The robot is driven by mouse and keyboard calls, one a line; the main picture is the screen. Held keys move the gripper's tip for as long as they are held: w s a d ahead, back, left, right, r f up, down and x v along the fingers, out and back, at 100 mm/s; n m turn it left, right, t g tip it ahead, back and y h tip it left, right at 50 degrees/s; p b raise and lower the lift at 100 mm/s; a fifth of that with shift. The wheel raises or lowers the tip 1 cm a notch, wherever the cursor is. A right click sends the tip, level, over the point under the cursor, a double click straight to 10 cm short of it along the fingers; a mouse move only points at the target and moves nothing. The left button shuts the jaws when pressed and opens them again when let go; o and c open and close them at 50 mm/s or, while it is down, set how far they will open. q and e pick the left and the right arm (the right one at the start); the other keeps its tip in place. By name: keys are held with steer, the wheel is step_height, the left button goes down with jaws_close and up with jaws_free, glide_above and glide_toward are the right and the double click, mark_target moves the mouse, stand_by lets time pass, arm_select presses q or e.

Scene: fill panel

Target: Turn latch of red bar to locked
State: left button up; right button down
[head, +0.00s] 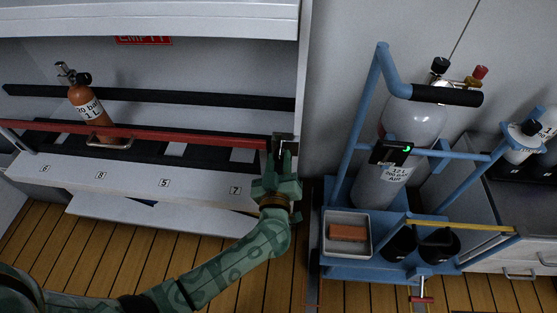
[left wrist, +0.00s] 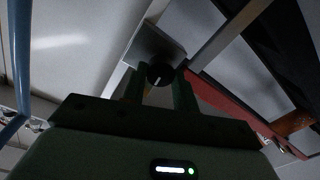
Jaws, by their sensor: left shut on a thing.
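The red bar (head: 180,133) runs across the front of the white rack and ends at the right in a dark latch block (head: 284,142). In the left wrist view, the latch's round black knob (left wrist: 160,73) carries a pale mark pointing down and slightly left in the picture. The red bar (left wrist: 228,108) slants off to the lower right there. My left gripper (head: 285,162) is at the bar's right end. Its two fingers stand on either side of the knob, shut on it. Fingers hide part of the latch in the head view. My right gripper is not in view.
An orange cylinder (head: 86,108) stands in the rack behind the bar. A blue trolley (head: 385,268) with a large grey cylinder (head: 412,125) and a tray (head: 347,220) holding an orange block stands just right of my left gripper. Wooden floor (head: 130,245) is free in front.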

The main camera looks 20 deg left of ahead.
arm_select(q)
steer(key=n+p, duration=0.2)
steer(key=n, duration=0.3)
steer(key=shift+n, duration=0.6)
steer(key=n, duration=0.5)
steer(key=shift+f, duration=0.2)
steer(key=n, duration=0.3)
steer(key=shift+s+f+h, duration=0.1)
steer(key=shift+h, duration=0.3)
steer(key=shift+n, duration=0.8)
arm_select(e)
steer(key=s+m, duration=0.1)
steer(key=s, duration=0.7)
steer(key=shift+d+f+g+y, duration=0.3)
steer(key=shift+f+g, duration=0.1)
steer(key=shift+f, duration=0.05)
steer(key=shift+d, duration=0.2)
arm_select(q)
steer(key=o, duration=1)
steer(key=shift+a, duration=0.1)
steer(key=shift+c, duration=0.2)
